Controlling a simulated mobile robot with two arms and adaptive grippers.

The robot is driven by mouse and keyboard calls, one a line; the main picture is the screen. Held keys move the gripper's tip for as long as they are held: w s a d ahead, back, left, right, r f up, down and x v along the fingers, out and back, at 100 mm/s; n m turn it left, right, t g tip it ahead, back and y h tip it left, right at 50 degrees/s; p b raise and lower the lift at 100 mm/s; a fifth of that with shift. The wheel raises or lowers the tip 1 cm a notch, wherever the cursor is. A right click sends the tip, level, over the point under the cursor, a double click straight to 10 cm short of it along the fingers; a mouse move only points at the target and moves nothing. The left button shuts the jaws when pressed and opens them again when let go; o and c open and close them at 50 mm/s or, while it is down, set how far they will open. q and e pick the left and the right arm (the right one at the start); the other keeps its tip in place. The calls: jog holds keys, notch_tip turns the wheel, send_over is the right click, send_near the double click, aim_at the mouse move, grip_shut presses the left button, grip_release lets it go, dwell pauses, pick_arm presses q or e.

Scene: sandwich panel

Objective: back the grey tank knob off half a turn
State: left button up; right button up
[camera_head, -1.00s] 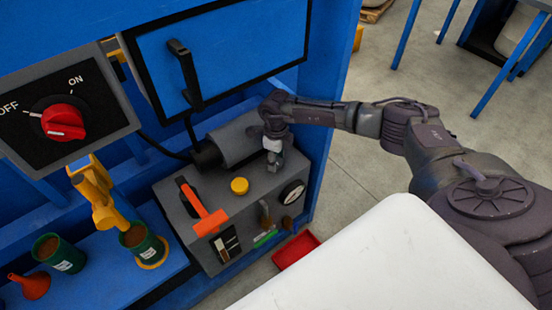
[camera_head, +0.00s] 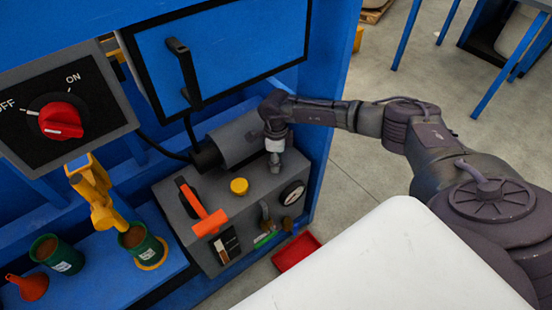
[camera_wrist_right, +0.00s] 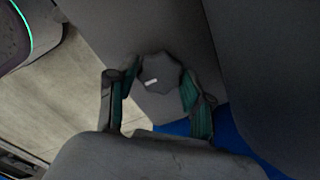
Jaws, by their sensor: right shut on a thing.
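The grey tank knob (camera_wrist_right: 160,72) shows in the right wrist view as a dark, lobed knob with a short white mark near its lower left edge. My right gripper (camera_wrist_right: 157,88) has one green-padded finger on either side of it and is shut on it. In the head view my right gripper (camera_head: 275,162) points down at the back right of the grey machine (camera_head: 222,242), beside the grey cylinder (camera_head: 237,140). The knob is hidden by the gripper there. My left gripper is not in view.
A panel with a red switch (camera_head: 60,121) and a blue door (camera_head: 225,50) stand behind.

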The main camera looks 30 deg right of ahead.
jog(key=o, duration=1.2)
jog(key=shift+c, duration=0.2)
notch_tip(320, 180, up, 8)
jog(key=shift+f, duration=0.25)
